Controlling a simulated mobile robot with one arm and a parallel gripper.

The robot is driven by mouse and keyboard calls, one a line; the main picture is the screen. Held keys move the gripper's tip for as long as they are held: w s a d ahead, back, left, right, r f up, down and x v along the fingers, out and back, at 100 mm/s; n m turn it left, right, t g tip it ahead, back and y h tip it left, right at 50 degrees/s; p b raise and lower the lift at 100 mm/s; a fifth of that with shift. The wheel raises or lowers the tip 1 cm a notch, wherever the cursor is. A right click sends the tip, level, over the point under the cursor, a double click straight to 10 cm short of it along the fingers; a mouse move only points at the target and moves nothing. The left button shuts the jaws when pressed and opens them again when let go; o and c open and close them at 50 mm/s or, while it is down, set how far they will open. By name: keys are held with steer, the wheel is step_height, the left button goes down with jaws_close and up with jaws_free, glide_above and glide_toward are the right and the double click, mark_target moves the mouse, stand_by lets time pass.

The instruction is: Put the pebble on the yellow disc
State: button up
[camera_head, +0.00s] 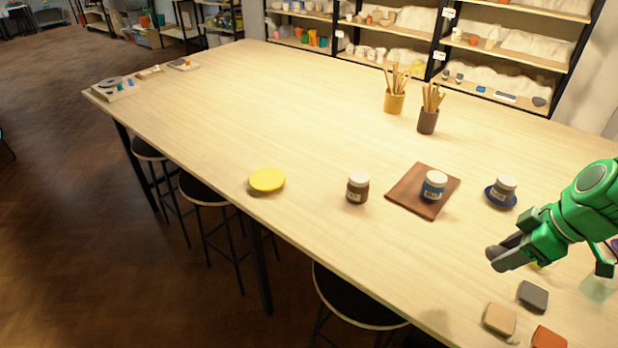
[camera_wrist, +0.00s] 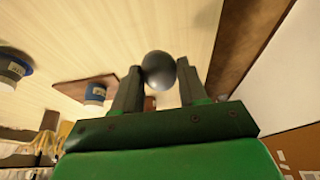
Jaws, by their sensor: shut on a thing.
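The yellow disc (camera_head: 267,180) lies flat on the pale wooden table near its front edge, left of the jars, with nothing on it. It does not show in the wrist view. My gripper (camera_head: 503,253) is above the right part of the table, well to the right of the disc. In the wrist view my gripper (camera_wrist: 158,88) is shut on the pebble (camera_wrist: 158,69), a smooth dark grey rounded stone between the fingertips. The pebble also shows as a dark end at the fingertips in the head view (camera_head: 492,253).
Between gripper and disc stand a brown jar (camera_head: 357,188), a blue jar (camera_head: 433,187) on a brown mat (camera_head: 408,192), and a jar (camera_head: 504,189) on a blue saucer (camera_head: 489,195). Two tool pots (camera_head: 394,102) stand behind. Coloured tiles (camera_head: 533,296) lie at front right.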

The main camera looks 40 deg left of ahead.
steer(key=w+a+r+n, duration=0.1)
steer(key=w+a, duration=0.1)
steer(key=a, duration=0.9)
steer(key=w+a+r, duration=0.1)
steer(key=w+a, duration=0.2)
steer(key=a, duration=0.9)
steer(key=s+a+n+g, duration=0.1)
steer(key=s+a, duration=0.4)
steer(key=a, duration=0.4)
steer(key=s+a+n, duration=0.1)
steer(key=s+a, duration=0.3)
steer(key=a, duration=0.5)
steer(key=s+a+n+g, duration=0.1)
steer(key=s+a, duration=0.4)
steer(key=a, duration=0.4)
glide_above(265, 177)
steer(key=d, duration=0.2)
steer(key=shift+w+f, duration=0.15)
steer(key=shift+f, duration=4.25)
steer(key=shift+a, duration=0.1)
steer(key=shift+a+f, duration=0.1)
steer(key=shift+f, duration=0.1)
steer(key=shift+w+f, duration=0.1)
steer(key=shift+f, duration=1.45)
